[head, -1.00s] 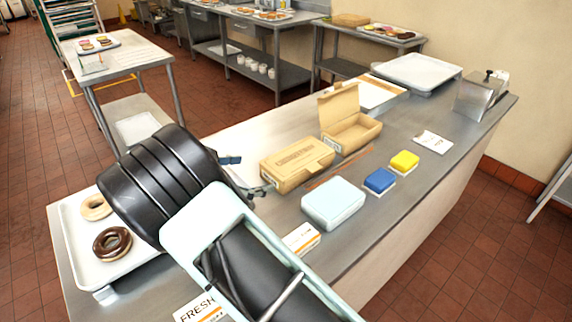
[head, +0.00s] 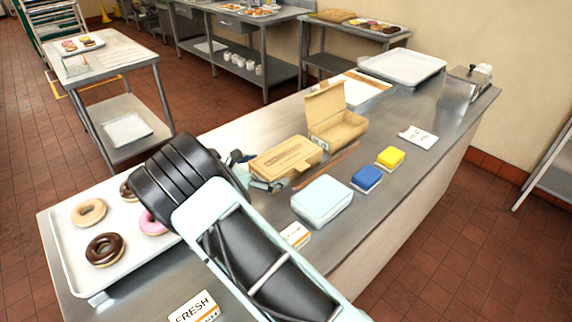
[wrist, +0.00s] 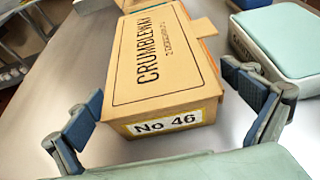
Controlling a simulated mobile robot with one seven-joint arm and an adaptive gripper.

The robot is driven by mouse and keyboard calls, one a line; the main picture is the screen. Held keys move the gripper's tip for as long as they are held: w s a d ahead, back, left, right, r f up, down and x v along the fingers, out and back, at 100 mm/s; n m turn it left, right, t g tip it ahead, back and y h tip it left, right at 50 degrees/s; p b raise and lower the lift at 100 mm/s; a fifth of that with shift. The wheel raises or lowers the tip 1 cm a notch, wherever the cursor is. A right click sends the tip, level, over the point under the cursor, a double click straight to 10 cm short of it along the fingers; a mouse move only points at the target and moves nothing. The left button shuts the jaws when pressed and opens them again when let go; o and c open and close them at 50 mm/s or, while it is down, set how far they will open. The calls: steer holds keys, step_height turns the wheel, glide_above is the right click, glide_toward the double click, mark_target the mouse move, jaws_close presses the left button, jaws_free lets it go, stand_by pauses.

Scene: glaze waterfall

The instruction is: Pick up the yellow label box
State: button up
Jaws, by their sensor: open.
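A closed tan carton reading "CRUMBLEWAY" (wrist: 160,60) lies on the metal counter. Its near end bears a yellow-edged label, "No 46" (wrist: 165,122). In the head view this closed carton (head: 287,157) lies right beyond my gripper (head: 254,172), its label end hidden. In the wrist view my gripper (wrist: 168,107) is open, with one blue-padded finger left of the carton's near end and one right of it.
A pale teal box (head: 322,199) stands close to the right; it also shows in the wrist view (wrist: 285,35). Blue (head: 367,179) and yellow (head: 391,158) blocks lie farther right. A white donut tray (head: 75,255) is at left. Orange-brown sticks (head: 330,165) lie beside the carton.

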steer(key=shift+a, duration=0.1)
steer(key=shift+c, duration=0.4)
steer(key=c, duration=1)
steer(key=shift+r, duration=0.15)
